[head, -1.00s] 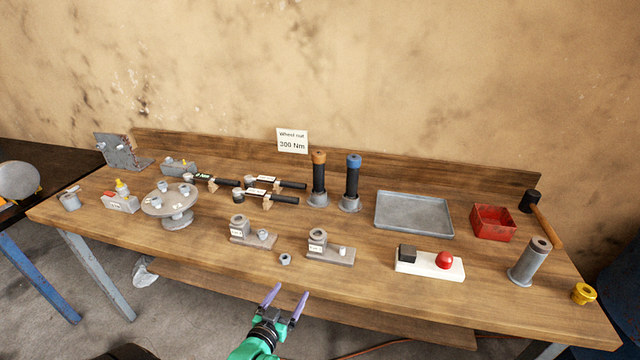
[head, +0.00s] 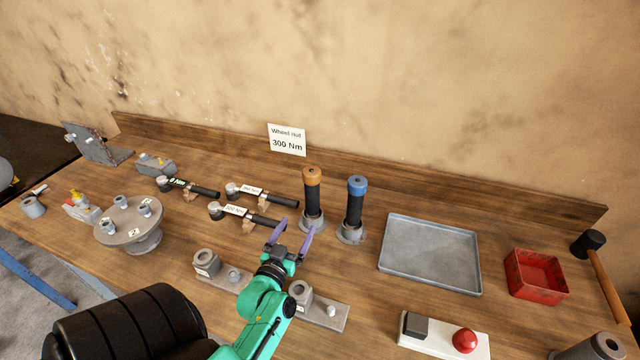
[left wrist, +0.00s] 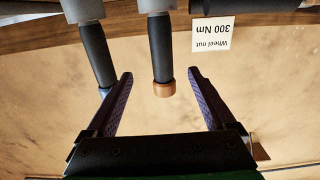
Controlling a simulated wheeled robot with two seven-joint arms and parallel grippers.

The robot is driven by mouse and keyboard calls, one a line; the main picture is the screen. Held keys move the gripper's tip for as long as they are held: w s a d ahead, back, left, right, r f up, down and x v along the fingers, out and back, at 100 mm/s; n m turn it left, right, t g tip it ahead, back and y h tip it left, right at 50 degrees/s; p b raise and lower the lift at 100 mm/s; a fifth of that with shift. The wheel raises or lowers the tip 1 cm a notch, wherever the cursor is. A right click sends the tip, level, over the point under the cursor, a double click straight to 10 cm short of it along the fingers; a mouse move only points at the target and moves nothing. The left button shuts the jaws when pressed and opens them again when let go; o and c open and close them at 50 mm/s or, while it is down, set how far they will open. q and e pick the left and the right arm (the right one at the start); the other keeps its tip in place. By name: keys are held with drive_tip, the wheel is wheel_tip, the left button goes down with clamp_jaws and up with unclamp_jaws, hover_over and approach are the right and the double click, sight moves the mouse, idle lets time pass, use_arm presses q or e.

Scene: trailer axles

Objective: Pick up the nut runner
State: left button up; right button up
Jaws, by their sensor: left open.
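Two upright tools with black bodies stand in grey holders on the bench. One has an orange cap (head: 312,178); the other has a blue cap (head: 356,187). No label shows which is the nut runner. My left gripper (head: 294,238) is open and empty, in front of the orange-capped tool. In the left wrist view, which looks upside down, the orange-capped tool (left wrist: 160,52) appears between the spread fingers (left wrist: 160,84), not gripped. The blue-capped tool (left wrist: 95,52) appears beside the left finger, its cap mostly hidden. My right gripper is not in view.
Torque wrenches (head: 256,192) lie left of the tools; a grey tray (head: 430,283) and red bin (head: 538,275) are right. A socket block (head: 335,315) is close beside my arm. The round stand (head: 130,222) is further left. A "Wheel nut 300 Nm" sign (head: 287,140) stands behind.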

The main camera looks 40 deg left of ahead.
sight(309, 200)
use_arm(q)
drive_tip(key=x, duration=0.2)
drive_tip(key=b+x, duration=0.1)
drive_tip(key=x, duration=0.1)
drive_tip(key=b+x, duration=0.1)
drive_tip(key=x, duration=0.1)
drive_tip(key=shift+r, duration=0.4)
drive_tip(key=b+x, duration=0.2)
drive_tip(key=x, duration=0.5)
drive_tip(key=shift+w+a+f+b, duration=0.1)
drive_tip(key=shift+w+a+b, duration=0.15)
drive_tip(key=shift+b, duration=0.1)
drive_tip(key=shift+s, duration=0.1)
clamp_jaws()
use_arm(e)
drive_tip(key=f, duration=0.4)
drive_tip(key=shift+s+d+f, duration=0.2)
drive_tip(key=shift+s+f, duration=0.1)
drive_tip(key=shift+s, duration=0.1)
